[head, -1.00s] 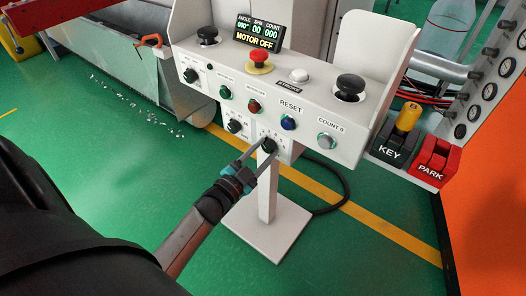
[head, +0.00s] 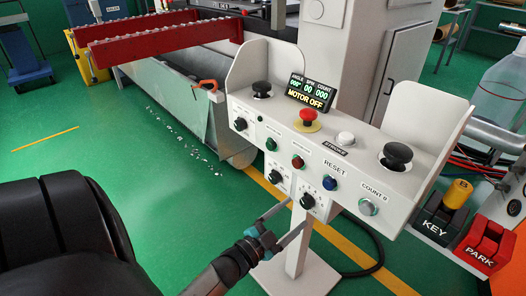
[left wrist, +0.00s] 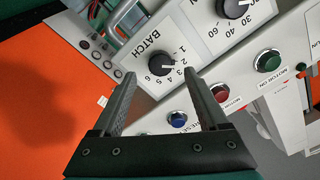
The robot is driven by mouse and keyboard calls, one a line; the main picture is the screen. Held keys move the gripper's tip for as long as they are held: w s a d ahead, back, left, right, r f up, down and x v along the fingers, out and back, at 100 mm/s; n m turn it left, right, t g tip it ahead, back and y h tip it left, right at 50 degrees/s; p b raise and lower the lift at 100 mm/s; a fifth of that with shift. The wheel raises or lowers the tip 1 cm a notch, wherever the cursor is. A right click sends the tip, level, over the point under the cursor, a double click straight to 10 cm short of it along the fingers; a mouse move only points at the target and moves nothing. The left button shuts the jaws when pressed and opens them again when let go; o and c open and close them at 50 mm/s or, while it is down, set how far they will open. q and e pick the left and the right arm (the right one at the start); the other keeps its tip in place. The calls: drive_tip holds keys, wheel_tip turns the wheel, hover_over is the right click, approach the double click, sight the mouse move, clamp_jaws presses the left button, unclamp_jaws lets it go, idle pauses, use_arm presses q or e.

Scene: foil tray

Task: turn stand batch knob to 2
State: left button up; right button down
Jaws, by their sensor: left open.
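The batch knob (head: 307,201) is a black round knob on the lower right plate of the white control stand (head: 400,170). In the left wrist view the batch knob (left wrist: 155,64) sits beside the "BATCH" label, with numerals 1 to 6 around it. Its white mark points right, near 2 or 3; I cannot tell which exactly. My left gripper (head: 298,215) is open, its tips just below the knob in the head view. In the left wrist view the open left gripper (left wrist: 160,84) has the knob ahead of and between its fingers, with nothing held. My right gripper is not in view.
A second black knob (head: 278,178) is close to the left. A red button (head: 298,162), a blue reset button (head: 329,182) and a red emergency stop (head: 307,118) are above. Key (head: 441,217) and park (head: 488,243) switches stand at right. Green floor is open at left.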

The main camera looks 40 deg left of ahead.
use_arm(q)
drive_tip(key=s+p, duration=0.2)
drive_tip(key=s, duration=0.9)
drive_tip(key=shift+s+a, duration=0.2)
drive_tip(key=shift+a, duration=0.15)
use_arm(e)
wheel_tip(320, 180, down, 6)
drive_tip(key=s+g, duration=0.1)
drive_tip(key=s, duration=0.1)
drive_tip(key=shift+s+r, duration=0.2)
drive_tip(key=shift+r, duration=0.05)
use_arm(q)
drive_tip(key=shift+f, duration=0.1)
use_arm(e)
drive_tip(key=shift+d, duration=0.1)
